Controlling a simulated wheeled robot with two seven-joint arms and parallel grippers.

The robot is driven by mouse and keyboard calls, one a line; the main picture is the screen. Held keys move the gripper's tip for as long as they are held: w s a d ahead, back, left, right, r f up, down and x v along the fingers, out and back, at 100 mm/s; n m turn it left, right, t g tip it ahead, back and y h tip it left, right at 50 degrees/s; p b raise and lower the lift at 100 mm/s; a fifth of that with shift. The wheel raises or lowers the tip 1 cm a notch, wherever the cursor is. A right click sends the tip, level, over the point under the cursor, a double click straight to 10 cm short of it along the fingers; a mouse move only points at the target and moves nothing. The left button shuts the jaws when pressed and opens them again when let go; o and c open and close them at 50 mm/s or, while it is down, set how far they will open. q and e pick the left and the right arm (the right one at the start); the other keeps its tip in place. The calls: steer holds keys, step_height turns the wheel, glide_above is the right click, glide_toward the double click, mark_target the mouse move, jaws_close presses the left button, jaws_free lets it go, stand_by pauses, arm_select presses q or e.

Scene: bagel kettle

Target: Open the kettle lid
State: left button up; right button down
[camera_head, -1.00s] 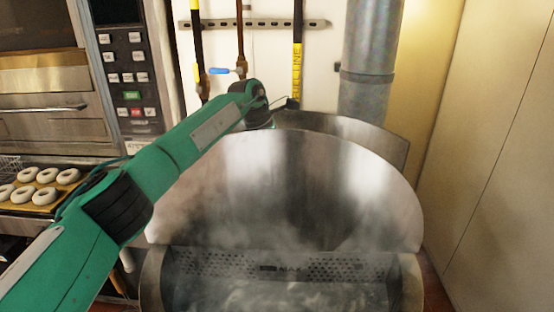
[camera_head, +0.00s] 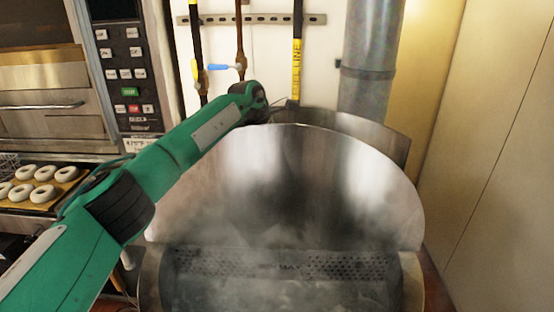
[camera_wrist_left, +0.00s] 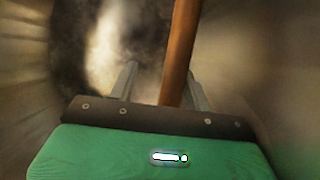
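The kettle lid (camera_head: 290,170) is a large, curved, shiny steel sheet. It stands raised, tilted back, in the head view. Below it the kettle (camera_head: 412,280) is open at the front, showing a perforated strip (camera_head: 330,264) marked MAX and steaming water (camera_head: 285,295). My left arm reaches across from the left to behind the lid's upper left edge, where its gripper is hidden. In the left wrist view, the left gripper (camera_wrist_left: 160,80) has its fingers apart. A brown rod or pipe shows between them, nearer the right finger; whether they touch it is unclear. My right gripper is not in view.
A steel panel (camera_head: 375,136) stands behind the lid. An oven (camera_head: 45,110) and a bagel tray (camera_head: 43,208) are at left. A pale wall closes the right side.

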arm_select(q)
steer(key=shift+w+r, duration=0.1)
steer(key=shift+r, duration=0.1)
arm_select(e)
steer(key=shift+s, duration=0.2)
arm_select(q)
steer(key=shift+r, duration=0.1)
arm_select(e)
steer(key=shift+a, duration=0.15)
arm_select(q)
steer(key=b+v, duration=0.3)
steer(key=v, duration=1)
steer(key=shift+a+r, duration=0.15)
steer(key=shift+a, duration=0.05)
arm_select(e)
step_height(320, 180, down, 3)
